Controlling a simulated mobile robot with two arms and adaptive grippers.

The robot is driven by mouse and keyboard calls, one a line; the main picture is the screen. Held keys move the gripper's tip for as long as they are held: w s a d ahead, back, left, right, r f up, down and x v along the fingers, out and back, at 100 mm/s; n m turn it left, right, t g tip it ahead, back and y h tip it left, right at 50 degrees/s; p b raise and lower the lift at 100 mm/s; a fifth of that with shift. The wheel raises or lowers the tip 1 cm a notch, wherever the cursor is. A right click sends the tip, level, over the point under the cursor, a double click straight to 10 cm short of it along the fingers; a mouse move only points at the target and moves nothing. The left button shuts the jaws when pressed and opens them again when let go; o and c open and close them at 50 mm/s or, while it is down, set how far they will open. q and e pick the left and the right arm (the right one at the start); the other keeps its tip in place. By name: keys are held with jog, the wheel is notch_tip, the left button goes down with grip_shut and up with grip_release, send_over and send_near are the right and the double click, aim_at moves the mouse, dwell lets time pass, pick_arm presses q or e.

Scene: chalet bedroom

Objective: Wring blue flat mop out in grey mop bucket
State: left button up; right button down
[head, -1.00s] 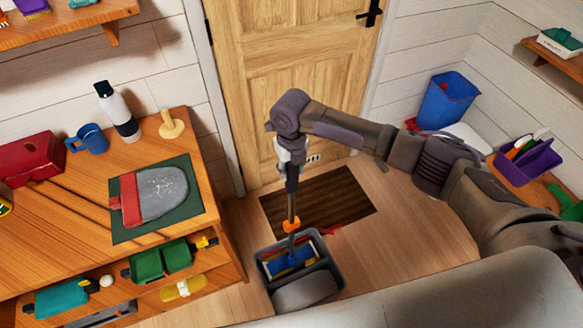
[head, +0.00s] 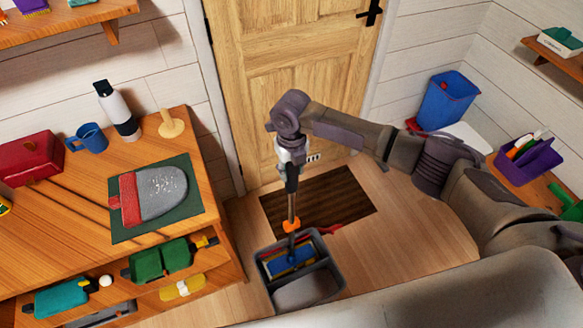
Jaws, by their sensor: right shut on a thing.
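The grey mop bucket (head: 335,272) stands on the floor in the lower middle of the head view, in front of the dark mat. The blue flat mop (head: 291,262) has its head down inside the bucket's far compartment, with a yellowish strip beside the blue. Its handle rises upright, with an orange joint just above the head. My right gripper (head: 291,176) is above the bucket, shut on the mop's handle near its top. The fingertips are small and partly hidden by the arm. My left gripper is not in view.
A wooden shelf unit (head: 60,225) on the left holds a bottle, mug, red box and green mat. A dark doormat (head: 335,200) lies before the wooden door (head: 290,80). A blue bin (head: 447,102) and purple caddy (head: 527,160) stand at right. Floor right of the bucket is clear.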

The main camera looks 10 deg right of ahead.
jog(key=shift+f, duration=0.3)
jog(key=c, duration=0.6)
grip_release()
jog(key=shift+f, duration=0.15)
notch_tip(320, 180, up, 12)
jog(key=shift+r, duration=0.1)
